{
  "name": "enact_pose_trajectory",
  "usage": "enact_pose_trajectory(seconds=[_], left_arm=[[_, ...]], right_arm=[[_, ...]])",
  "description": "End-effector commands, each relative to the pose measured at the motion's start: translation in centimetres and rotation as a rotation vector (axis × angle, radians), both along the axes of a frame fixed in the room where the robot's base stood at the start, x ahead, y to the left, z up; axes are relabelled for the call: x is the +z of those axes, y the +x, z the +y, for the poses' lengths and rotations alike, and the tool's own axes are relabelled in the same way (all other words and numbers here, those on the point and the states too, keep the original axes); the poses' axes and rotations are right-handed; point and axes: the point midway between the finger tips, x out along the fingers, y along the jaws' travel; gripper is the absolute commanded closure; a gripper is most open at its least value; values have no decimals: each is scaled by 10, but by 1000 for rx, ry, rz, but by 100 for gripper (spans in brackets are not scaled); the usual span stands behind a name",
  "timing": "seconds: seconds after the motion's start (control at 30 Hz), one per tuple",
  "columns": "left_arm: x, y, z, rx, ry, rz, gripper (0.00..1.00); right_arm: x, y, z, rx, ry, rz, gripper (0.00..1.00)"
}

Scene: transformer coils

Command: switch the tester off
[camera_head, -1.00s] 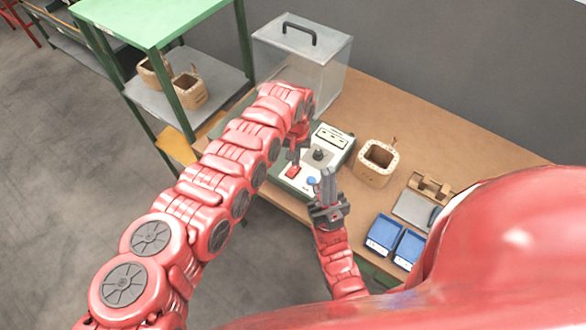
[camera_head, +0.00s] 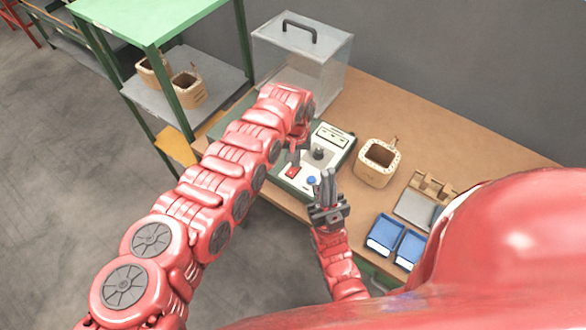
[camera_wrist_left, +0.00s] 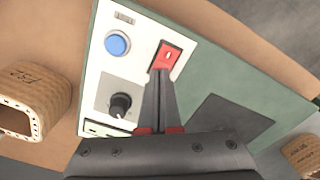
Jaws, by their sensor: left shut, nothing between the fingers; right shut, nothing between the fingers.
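The tester (camera_head: 335,136) is a box with a white and green top on the bench. In the left wrist view its panel (camera_wrist_left: 133,67) carries a red rocker switch (camera_wrist_left: 168,56), a blue round button (camera_wrist_left: 117,44) and a black knob (camera_wrist_left: 120,104). My left gripper (camera_wrist_left: 162,74) is shut and empty, its fingertips at the lower edge of the red switch; I cannot tell whether they touch it. In the head view the left gripper (camera_head: 294,166) is over the red switch (camera_head: 291,173). My right gripper (camera_head: 328,177) is shut and empty at the tester's front edge, near the blue button (camera_head: 311,180).
A coil (camera_head: 378,160) stands right of the tester. Blue bins (camera_head: 386,233) and a grey fixture (camera_head: 414,209) lie farther right. A clear case (camera_head: 300,60) with a black handle stands behind the tester. A green shelf (camera_head: 160,22) with coils is at the left.

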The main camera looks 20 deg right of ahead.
Motion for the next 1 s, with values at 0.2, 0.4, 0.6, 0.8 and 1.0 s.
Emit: enact_pose_trajectory(seconds=[0.2, 0.4, 0.6, 0.8, 1.0], left_arm=[[-4, 0, 0, 0, 0, 0, 100], [-2, 0, 0, 0, 0, 1, 100], [14, 0, 0, 0, 0, 1, 100], [31, 0, 1, 2, 1, 2, 100], [49, 0, 0, 0, 0, 1, 100]], right_arm=[[-4, 0, 0, 0, 0, 0, 100], [-2, 0, 0, 0, 0, 0, 100], [11, 0, 0, 0, 0, 0, 100], [26, 0, 0, 0, 0, 0, 100], [39, 0, 0, 0, 0, 0, 100]])
